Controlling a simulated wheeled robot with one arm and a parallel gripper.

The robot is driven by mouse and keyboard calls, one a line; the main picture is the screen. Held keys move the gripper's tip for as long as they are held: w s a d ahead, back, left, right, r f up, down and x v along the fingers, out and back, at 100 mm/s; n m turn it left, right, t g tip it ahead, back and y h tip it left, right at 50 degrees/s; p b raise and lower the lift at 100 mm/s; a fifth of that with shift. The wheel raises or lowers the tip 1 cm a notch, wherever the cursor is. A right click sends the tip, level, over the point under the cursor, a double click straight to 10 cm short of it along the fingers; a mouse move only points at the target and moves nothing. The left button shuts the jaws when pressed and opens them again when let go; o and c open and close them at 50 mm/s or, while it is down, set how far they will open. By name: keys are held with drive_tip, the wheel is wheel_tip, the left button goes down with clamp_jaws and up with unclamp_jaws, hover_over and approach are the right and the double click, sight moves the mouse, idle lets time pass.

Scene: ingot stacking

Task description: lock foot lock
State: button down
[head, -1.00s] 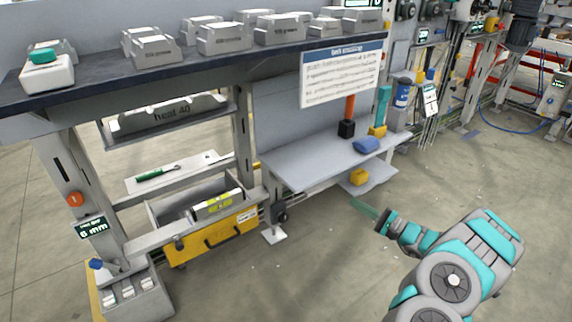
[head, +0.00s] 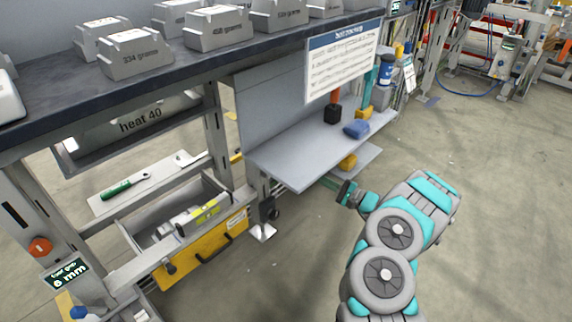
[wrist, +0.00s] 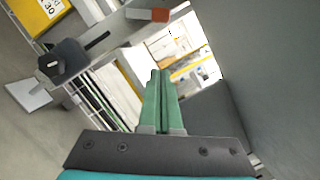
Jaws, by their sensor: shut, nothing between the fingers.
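A dark lock housing (head: 269,210) with a short lever sits low on the bench's right front leg, above a pale foot plate (head: 263,232). In the wrist view the housing (wrist: 68,60) is at upper left, with its black lever pointing right and the foot plate (wrist: 27,92) at the left edge. My gripper (head: 328,183) is beside the lower shelf, to the right of the housing and apart from it. Its green fingers (wrist: 160,75) are together and empty. A display (head: 67,273) on the left leg reads 6 mm, below an orange knob (head: 40,247).
Grey ingots (head: 218,27) stand on the dark bench top (head: 180,70). The grey lower shelf (head: 300,165), with a blue cloth (head: 356,129) and a yellow block (head: 347,161), lies close to my gripper. A yellow drawer (head: 205,258) is at left. The floor (head: 480,190) at right is open.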

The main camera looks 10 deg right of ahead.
drive_tip(key=x, duration=1)
drive_tip(key=shift+s+a+r, duration=0.15)
drive_tip(key=shift+a+r, duration=0.1)
drive_tip(key=shift+s+a+r+p, duration=0.3)
drive_tip(key=shift+s+a+r, duration=0.5)
drive_tip(key=shift+a, duration=0.25)
